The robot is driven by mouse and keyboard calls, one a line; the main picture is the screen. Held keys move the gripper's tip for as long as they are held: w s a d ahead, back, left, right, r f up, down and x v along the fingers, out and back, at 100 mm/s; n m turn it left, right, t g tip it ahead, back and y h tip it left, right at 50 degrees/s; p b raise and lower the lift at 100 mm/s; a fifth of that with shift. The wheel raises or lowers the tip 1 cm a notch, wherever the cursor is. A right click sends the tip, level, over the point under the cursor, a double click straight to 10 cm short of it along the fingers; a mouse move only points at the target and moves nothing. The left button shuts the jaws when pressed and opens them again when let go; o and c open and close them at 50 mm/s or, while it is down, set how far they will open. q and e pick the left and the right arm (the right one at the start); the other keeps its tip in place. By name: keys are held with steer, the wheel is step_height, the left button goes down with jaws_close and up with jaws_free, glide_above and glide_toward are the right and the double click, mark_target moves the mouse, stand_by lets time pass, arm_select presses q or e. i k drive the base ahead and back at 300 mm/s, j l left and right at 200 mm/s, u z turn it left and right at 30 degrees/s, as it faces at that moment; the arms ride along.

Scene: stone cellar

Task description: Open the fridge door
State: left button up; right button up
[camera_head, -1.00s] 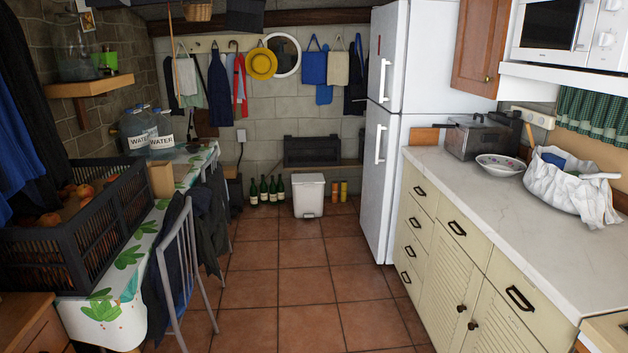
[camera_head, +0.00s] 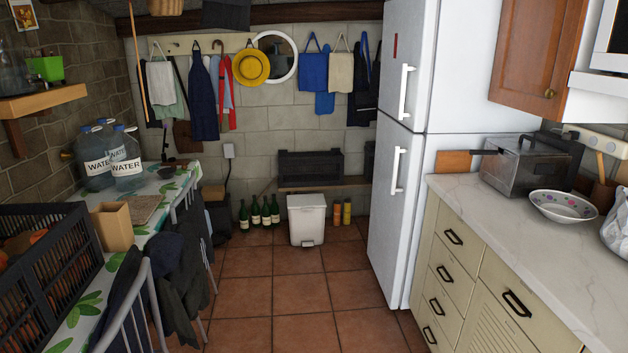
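A tall white fridge (camera_head: 389,215) stands right of the middle, at the far end of the counter. Its upper door (camera_head: 407,60) and lower door both look shut. Each has a white vertical handle: the upper handle (camera_head: 405,92) and the lower handle (camera_head: 397,170). The door fronts face left, toward the aisle, and are seen at a slant. Neither of my grippers shows in the head view.
The tiled floor (camera_head: 298,292) is clear up to the fridge. A white bin (camera_head: 307,217) and green bottles (camera_head: 265,211) stand at the back wall. Chairs (camera_head: 140,300) and a table line the left; the cream drawer counter (camera_head: 470,255) lines the right.

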mark_target(399, 150)
steer(key=i, duration=1.4)
steer(key=i+j+z, duration=0.15)
steer(key=i+z, duration=0.25)
steer(key=i, duration=0.3)
steer(key=i+j+z, duration=0.45)
steer(key=i, duration=0.25)
steer(key=i+j+z, duration=0.4)
steer(key=i+j, duration=0.2)
steer(key=j, duration=0.25)
